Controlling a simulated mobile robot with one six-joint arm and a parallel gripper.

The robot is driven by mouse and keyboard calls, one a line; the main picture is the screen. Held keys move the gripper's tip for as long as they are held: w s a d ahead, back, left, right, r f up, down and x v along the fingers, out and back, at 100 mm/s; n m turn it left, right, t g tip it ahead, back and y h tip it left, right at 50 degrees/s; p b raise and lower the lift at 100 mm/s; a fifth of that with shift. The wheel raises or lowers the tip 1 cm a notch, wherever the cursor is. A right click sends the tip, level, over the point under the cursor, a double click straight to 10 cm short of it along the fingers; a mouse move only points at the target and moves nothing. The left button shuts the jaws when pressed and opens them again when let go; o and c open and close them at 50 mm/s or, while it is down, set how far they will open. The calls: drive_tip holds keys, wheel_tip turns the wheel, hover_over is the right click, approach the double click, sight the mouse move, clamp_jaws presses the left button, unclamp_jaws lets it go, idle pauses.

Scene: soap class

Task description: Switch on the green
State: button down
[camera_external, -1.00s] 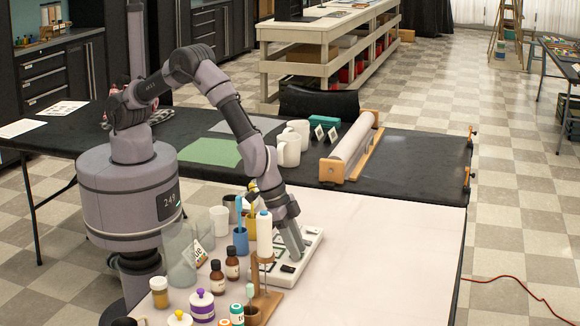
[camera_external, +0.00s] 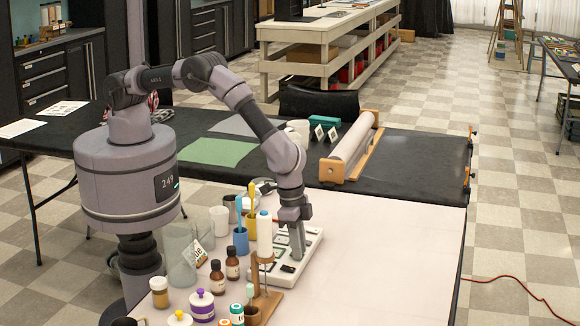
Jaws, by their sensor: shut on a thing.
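A white switch panel (camera_external: 312,248) lies on the pale table, with small dark switches on its face. A dark switch (camera_external: 288,268) shows at its near side. Which switch is the green one is too small to tell. My gripper (camera_external: 297,254) points almost straight down over the middle of the panel, with its fingertips at the panel's face. Its jaws are shut on a small part there, which the fingers hide. A white-topped bottle and a wooden stand in front cover the panel's left part.
A wooden stand (camera_external: 266,300), brown bottles (camera_external: 233,265), a blue cup (camera_external: 241,240) and several jars crowd the left of the panel. A roller on a wooden frame (camera_external: 352,150) and white mugs stand behind. The pale table (camera_external: 400,250) is clear to the right.

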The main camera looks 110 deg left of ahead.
sight(290, 256)
drive_tip(key=c, duration=1.3)
unclamp_jaws()
drive_tip(key=r+p, duration=0.1)
drive_tip(key=r, duration=0.4)
drive_tip(key=s+r+p, duration=0.1)
drive_tip(key=r+p, duration=0.1)
drive_tip(key=r, duration=0.4)
drive_tip(key=s+r+p, duration=0.1)
drive_tip(key=r, duration=0.5)
drive_tip(key=shift+s+r, duration=0.15)
